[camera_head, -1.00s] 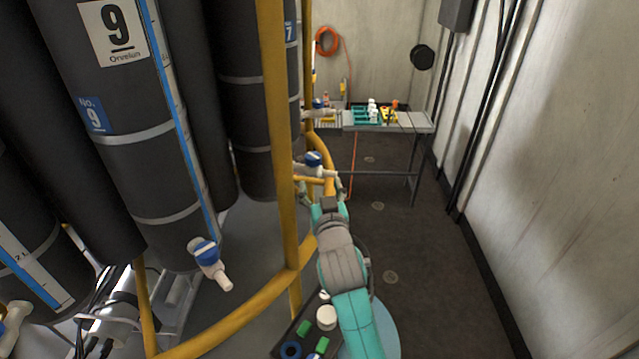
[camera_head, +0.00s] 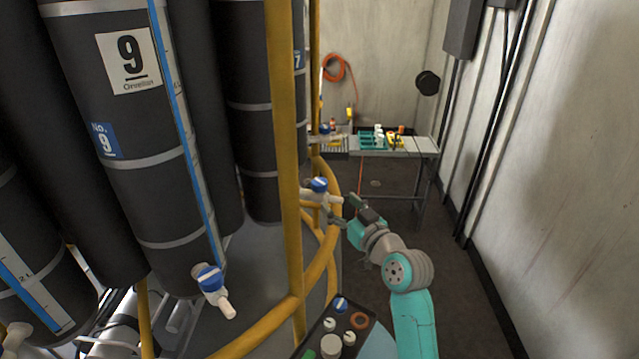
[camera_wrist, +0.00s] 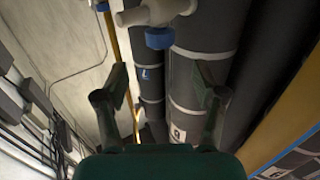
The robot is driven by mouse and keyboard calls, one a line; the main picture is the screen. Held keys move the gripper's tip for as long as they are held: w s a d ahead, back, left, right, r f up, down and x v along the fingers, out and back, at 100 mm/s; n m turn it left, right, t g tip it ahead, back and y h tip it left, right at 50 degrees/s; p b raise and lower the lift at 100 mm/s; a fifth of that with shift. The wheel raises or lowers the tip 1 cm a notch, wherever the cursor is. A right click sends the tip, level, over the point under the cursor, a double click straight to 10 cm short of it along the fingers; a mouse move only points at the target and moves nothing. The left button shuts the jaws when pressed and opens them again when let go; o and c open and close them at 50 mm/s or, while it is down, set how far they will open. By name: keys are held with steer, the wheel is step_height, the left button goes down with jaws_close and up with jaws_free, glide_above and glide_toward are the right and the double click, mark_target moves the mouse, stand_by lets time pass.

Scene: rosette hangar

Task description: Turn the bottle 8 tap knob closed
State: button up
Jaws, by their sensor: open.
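The tap with a blue knob (camera_head: 318,185) and a white body (camera_head: 312,197) juts from the dark bottle (camera_head: 257,120) behind the yellow post. That bottle stands between the ones marked 9 and 7; its own number is not legible. In the wrist view the blue knob (camera_wrist: 158,38) and white tap body (camera_wrist: 150,14) show at the top, beyond the fingertips. My gripper (camera_head: 344,208) is open and empty, just right of and slightly below the tap's spout. It also shows in the wrist view (camera_wrist: 160,76), fingers spread, with nothing between them.
The yellow upright post (camera_head: 284,130) and curved yellow rail (camera_head: 255,327) stand close by. Bottle 9 (camera_head: 150,190) has its own blue-knobbed tap (camera_head: 210,280). A table (camera_head: 415,146) with items stands at the back. A dark tray (camera_head: 318,330) is low in front. The floor at right is clear.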

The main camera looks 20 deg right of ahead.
mark_target(321, 188)
steer(key=x, duration=1)
steer(key=shift+w+r, duration=0.3)
steer(key=shift+a, duration=0.1)
steer(key=c, duration=1.2)
steer(key=shift+o, duration=0.2)
steer(key=shift+f+m+h, duration=0.1)
steer(key=shift+m+h, duration=0.2)
steer(key=shift+h, duration=0.2)
steer(key=shift+m+t+h, duration=0.4)
steer(key=shift+m+h, duration=0.1)
steer(key=shift+h, duration=0.3)
steer(key=shift+m+h, duration=1.3)
steer(key=shift+h, duration=0.7)
